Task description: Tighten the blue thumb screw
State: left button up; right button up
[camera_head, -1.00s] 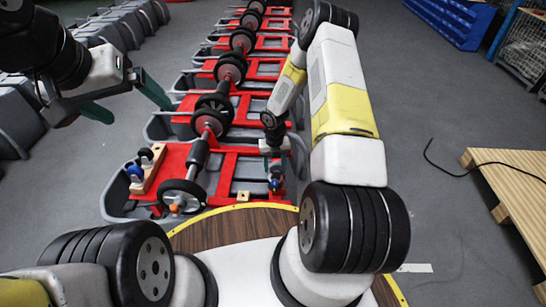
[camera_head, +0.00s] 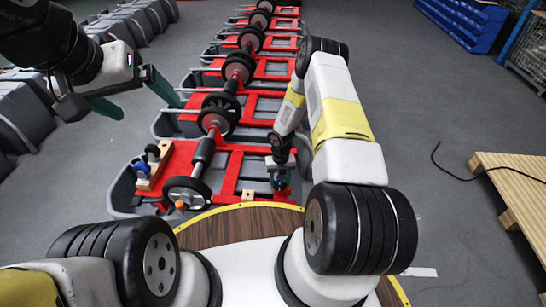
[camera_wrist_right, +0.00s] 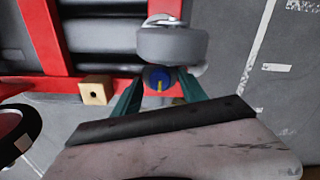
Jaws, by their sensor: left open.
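The blue thumb screw (camera_wrist_right: 159,79), with a yellow mark on its face, sits below a grey wheel in the right wrist view. The green fingers of my right gripper (camera_wrist_right: 160,92) stand on either side of it, with small gaps showing. In the head view my right gripper (camera_head: 280,180) points down at the right part of the nearest red frame (camera_head: 231,174); the screw is hard to make out there. My left gripper (camera_head: 140,101) is open and empty, high at the left.
A wooden block (camera_head: 153,169) with a blue part and a black knob stands at the frame's left. A small wooden block (camera_head: 248,195) lies near the right gripper. Rollers run along the row of tanks. A pallet (camera_head: 510,180) and cable are at right.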

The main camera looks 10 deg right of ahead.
grip_shut()
